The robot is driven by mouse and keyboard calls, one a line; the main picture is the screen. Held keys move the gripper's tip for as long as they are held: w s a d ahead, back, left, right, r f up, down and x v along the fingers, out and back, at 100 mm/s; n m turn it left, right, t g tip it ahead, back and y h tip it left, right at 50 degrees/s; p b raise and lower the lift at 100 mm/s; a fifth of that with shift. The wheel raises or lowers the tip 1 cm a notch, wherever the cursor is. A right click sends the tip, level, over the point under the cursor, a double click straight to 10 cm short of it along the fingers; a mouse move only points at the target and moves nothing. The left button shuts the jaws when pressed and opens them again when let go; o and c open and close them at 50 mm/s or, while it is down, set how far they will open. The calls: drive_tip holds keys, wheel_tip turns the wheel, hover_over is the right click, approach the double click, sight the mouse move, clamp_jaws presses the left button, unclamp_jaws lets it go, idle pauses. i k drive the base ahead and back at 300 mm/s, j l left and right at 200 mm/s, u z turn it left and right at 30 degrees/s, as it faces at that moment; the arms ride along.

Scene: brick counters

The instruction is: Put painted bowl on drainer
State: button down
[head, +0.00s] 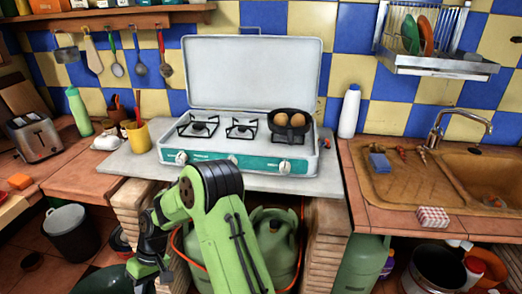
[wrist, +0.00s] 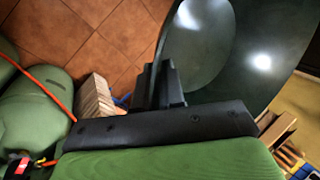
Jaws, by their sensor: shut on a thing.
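The painted bowl (wrist: 250,35) is dark green and glossy, and it fills the upper right of the wrist view. My gripper (wrist: 166,88) is shut on its rim; the fingertips are partly hidden. In the head view the bowl (head: 98,279) shows only in part at the bottom edge, left of my gripper (head: 148,284), low in front of the counter. A metal dish drainer (head: 440,66) hangs on the wall at the upper right, with a green and an orange plate standing in its rack.
A stove (head: 240,155) with a pan of eggs (head: 291,126) stands on the middle counter. A white bottle (head: 349,112) stands between it and the sink (head: 480,175). Gas cylinders (head: 272,240) are below the counter, beside my arm. A black bucket (head: 72,232) stands at the left.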

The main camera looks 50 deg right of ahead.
sight(419, 185)
drive_tip(key=k+l+z, duration=0.15)
drive_tip(key=k+z, duration=0.3)
drive_tip(key=k+l+z, duration=0.25)
drive_tip(key=z, duration=0.2)
drive_tip(key=k+l+z, duration=0.3)
drive_tip(key=z, duration=0.15)
